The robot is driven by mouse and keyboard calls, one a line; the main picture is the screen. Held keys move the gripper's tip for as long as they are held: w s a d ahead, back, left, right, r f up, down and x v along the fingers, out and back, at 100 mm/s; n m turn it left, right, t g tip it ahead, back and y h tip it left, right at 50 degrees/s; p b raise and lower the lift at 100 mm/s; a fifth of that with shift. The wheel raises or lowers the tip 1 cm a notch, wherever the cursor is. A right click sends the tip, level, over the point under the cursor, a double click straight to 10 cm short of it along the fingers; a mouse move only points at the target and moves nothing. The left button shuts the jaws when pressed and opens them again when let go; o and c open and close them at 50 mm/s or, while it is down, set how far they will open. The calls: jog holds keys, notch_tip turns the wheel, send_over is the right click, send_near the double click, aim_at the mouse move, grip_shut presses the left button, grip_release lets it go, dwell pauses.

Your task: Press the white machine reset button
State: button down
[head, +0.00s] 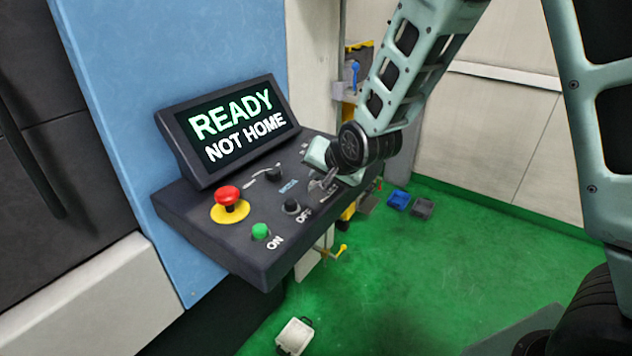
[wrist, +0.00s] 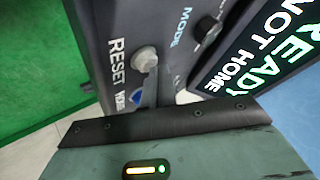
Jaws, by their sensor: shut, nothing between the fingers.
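The white reset button (wrist: 145,59) shows in the wrist view, round and pale, beside the RESET lettering on the dark control panel (wrist: 105,25). My gripper (wrist: 150,76) is shut and empty, its narrow grey fingers reaching up to the button's lower edge in that view. I cannot tell whether the tip touches the button. In the head view my gripper (head: 322,183) is over the right part of the panel (head: 215,245). There my gripper and wrist hide the button.
A screen (head: 240,124) reading READY NOT HOME stands behind the panel's controls.

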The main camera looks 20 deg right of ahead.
jog(key=shift+r, duration=0.1)
dwell(0.3)
jog(key=shift+r+p, duration=0.55)
jog(key=shift+r, duration=0.15)
jog(key=shift+r, duration=0.1)
notch_tip(320, 180, up, 5)
jog(key=p, duration=0.3)
dwell(0.7)
jog(key=s+a+f+n+g+b, duration=0.1)
jog(key=s+a+n+g, duration=0.2)
jog(key=s, duration=0.4)
jog(key=s+a+f+n+g+b, duration=0.1)
jog(key=s+a+n+b, duration=0.1)
jog(key=s+a+n, duration=0.3)
jog(key=s+d+f+n+g+h+b, duration=0.1)
jog(key=s+n+g, duration=0.4)
jog(key=s, duration=1.5)
jog(key=shift+s+d+f+n+b, duration=0.2)
jog(key=shift+d+n+b, duration=0.15)
jog(key=shift+n, duration=0.35)
